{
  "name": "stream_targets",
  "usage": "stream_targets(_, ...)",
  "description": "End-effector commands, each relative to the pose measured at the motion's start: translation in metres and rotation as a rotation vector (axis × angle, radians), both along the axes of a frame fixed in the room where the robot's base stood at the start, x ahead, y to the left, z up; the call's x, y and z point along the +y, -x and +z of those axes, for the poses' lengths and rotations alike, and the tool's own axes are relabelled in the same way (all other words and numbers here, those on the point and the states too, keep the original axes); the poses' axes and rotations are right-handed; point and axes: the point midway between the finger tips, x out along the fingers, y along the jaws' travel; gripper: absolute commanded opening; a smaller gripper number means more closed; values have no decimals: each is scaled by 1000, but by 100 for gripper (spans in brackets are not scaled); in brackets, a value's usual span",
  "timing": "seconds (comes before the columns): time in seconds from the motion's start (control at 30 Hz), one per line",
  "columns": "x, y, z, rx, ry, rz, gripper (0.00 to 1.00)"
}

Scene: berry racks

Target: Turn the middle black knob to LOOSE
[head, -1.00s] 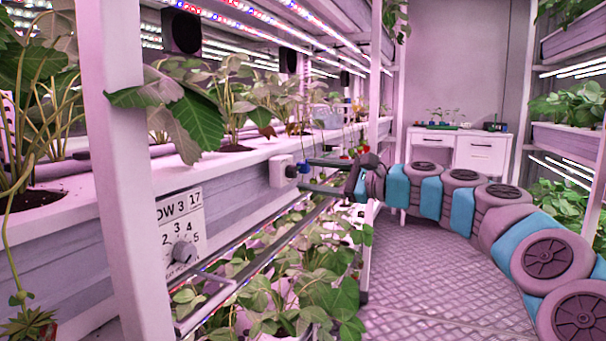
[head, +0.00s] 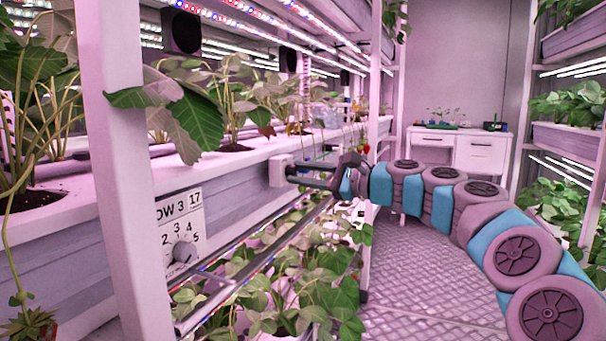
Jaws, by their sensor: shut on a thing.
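A white block (head: 278,171) is fixed to the front edge of the long planter shelf. My gripper (head: 292,172) reaches it from the right, its fingertips close against the block's right face. The fingers are shut on a small dark knob there. The knob is almost wholly hidden by the fingers, so its pointer and any LOOSE marking cannot be read. No other black knob shows clearly near it.
A white post (head: 122,190) stands at the left. Rails and leafy plants (head: 310,285) lie below my gripper. The floor (head: 430,280) is clear.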

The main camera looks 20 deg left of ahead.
Motion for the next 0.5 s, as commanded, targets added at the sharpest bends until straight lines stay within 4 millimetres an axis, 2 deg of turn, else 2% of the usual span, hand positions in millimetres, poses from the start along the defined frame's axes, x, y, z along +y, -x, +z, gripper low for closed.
stream_targets(0.03, 0, 0, 0, 0, 0, 0, 12)
stream_targets(0.13, 0, 0, 0, 0, 0, 0, 0)
stream_targets(0.5, 0, 0, -1, -9, 1, -1, 0)
